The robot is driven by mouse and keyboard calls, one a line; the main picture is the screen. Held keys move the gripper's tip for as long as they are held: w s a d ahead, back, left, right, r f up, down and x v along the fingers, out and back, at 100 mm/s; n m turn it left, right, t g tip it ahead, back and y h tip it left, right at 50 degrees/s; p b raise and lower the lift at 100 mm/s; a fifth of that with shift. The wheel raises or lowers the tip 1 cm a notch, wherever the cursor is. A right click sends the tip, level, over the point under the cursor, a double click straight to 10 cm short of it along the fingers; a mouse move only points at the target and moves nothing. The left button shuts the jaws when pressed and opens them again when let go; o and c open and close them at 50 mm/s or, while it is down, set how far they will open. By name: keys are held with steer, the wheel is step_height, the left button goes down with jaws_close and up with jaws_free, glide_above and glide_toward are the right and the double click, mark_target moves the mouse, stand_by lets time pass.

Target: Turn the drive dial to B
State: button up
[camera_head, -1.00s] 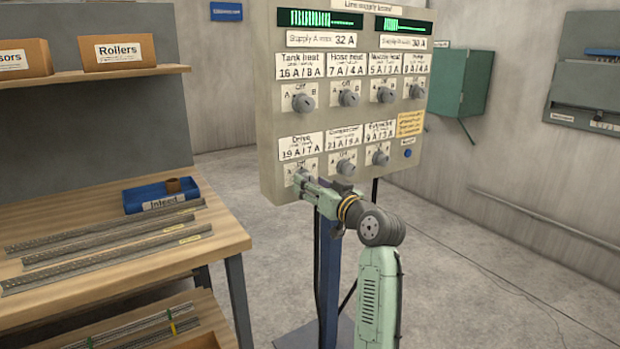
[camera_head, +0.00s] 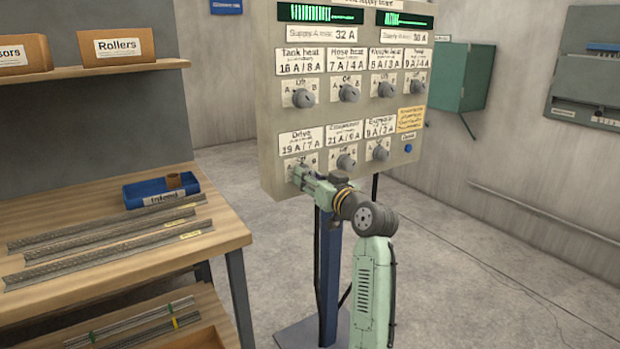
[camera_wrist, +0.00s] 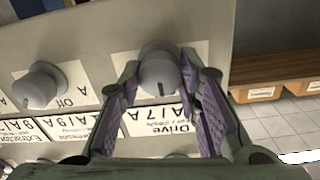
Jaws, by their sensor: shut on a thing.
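The line supply board (camera_head: 268,100) stands upright on a blue post. The drive label (camera_head: 301,141) is at its lower left, reading 19 A / 7 A. My gripper (camera_head: 299,177) is at the drive dial below that label and hides most of it in the head view. In the wrist view the grey drive dial (camera_wrist: 158,72) sits between the two fingertips of my gripper (camera_wrist: 160,85), with a dark pointer mark on its face. The fingers are shut on the dial. The dial's letters are hidden, so I cannot tell its setting.
The compressor dial (camera_head: 345,162) is close to the right of my gripper, and the extractor dial (camera_head: 380,153) is beyond it. A wooden bench (camera_head: 110,262) with metal strips and a blue tray (camera_head: 160,194) stands at left. Open floor lies to the right.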

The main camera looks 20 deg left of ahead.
steer(key=c, duration=0.3)
steer(key=shift+m+p, duration=3)
steer(key=shift+m, duration=1.4)
steer(key=o, duration=1.1)
steer(key=shift+o, duration=0.2)
